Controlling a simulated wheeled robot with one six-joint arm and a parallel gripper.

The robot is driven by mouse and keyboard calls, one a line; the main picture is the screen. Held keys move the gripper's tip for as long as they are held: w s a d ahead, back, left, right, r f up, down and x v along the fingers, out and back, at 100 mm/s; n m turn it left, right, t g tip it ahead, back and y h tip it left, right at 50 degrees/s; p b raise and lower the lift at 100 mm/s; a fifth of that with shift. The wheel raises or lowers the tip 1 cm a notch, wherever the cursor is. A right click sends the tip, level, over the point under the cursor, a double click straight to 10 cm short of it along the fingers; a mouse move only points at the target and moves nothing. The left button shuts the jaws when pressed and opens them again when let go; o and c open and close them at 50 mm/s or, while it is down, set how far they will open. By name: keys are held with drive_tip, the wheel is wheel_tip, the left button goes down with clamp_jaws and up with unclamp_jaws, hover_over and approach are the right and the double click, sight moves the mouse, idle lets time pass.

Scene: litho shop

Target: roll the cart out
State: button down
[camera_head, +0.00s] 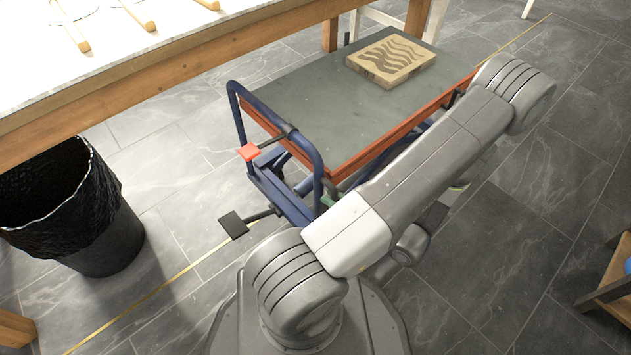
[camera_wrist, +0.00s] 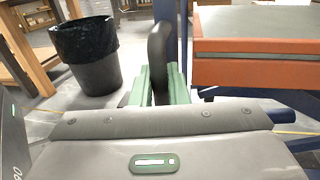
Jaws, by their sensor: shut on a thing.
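The cart (camera_head: 290,95) has a grey top, an orange-red rim and a blue tubular frame. It stands on the tiled floor beside and partly below the edge of a wooden table. Its blue handle (camera_head: 236,105) rises at the near end. A patterned block (camera_head: 392,57) lies on the cart top toward the far end. In the wrist view, the green fingers of my gripper (camera_wrist: 160,88) close around a dark upright bar that appears to be part of the handle. The cart's rim (camera_wrist: 255,73) shows just right of it. My arm hides part of the cart's near right side.
A black bin (camera_head: 115,235) stands left of the cart, also in the wrist view (camera_wrist: 95,75). The table (camera_head: 150,80) runs along the upper left. Floor on the right is mostly clear.

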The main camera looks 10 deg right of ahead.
drive_tip(key=shift+s+a+v, duration=0.15)
drive_tip(key=shift+v, duration=0.8)
drive_tip(key=shift+s+a+v, duration=0.15)
drive_tip(key=shift+v, duration=0.75)
drive_tip(key=shift+s+a+v, duration=0.1)
drive_tip(key=shift+s+v, duration=0.05)
drive_tip(key=shift+v, duration=0.8)
drive_tip(key=c, duration=1.5)
unclamp_jaws()
drive_tip(key=p+v, duration=0.2)
drive_tip(key=v, duration=1.1)
drive_tip(key=shift+s+d+p, duration=0.2)
drive_tip(key=shift+d+p, duration=0.1)
drive_tip(key=shift+p, duration=0.1)
drive_tip(key=shift+a, duration=0.1)
drive_tip(key=shift+b+x, duration=1.35)
drive_tip(key=shift+x, duration=5.5)
